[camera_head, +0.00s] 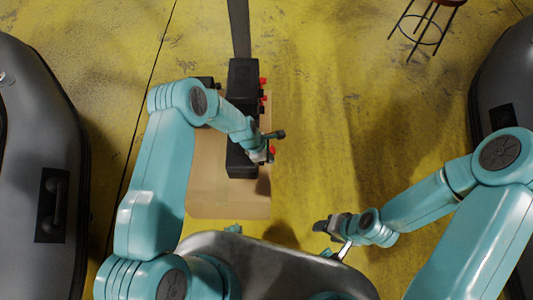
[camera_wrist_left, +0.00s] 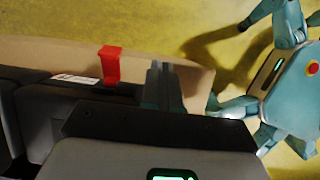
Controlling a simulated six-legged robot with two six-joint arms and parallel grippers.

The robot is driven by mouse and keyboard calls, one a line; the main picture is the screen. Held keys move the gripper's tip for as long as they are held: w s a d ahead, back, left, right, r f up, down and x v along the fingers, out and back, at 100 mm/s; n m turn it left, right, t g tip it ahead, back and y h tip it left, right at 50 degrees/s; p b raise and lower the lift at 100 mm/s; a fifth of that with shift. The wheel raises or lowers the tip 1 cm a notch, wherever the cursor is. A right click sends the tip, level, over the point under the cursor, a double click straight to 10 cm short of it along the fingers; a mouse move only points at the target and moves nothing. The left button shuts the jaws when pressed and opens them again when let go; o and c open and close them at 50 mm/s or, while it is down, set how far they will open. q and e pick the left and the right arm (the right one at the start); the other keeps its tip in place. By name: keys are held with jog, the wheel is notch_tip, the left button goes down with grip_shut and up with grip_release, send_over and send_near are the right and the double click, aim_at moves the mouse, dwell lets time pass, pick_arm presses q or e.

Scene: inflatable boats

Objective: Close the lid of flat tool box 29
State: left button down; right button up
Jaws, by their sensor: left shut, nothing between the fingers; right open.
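The flat tool box (camera_head: 243,78) is black with small red latches (camera_head: 263,82) along its right side. It lies on a tan board, and my left arm covers part of it. I cannot tell how far its lid is open. In the left wrist view, a dark part of the box (camera_wrist_left: 60,97) shows with a red latch (camera_wrist_left: 110,66) and a white label. My left gripper (camera_head: 270,148) is shut and empty at the box's right edge, near its lower end; contact is unclear. My right gripper (camera_head: 322,226) is open and empty, to the lower right, apart from the box.
The tan board (camera_head: 228,203) lies on a yellow worn floor (camera_head: 340,100). Grey inflatable boats stand at the left (camera_head: 40,120) and right (camera_head: 500,85). A stool (camera_head: 425,25) stands at the top right. The floor right of the box is clear.

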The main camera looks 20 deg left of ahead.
pick_arm(q)
jog(key=shift+d+f, duration=0.15)
jog(key=shift+f, duration=0.2)
pick_arm(e)
jog(key=shift+r, duration=0.25)
pick_arm(q)
jog(key=shift+f, duration=0.1)
pick_arm(e)
jog(key=shift+r, duration=0.1)
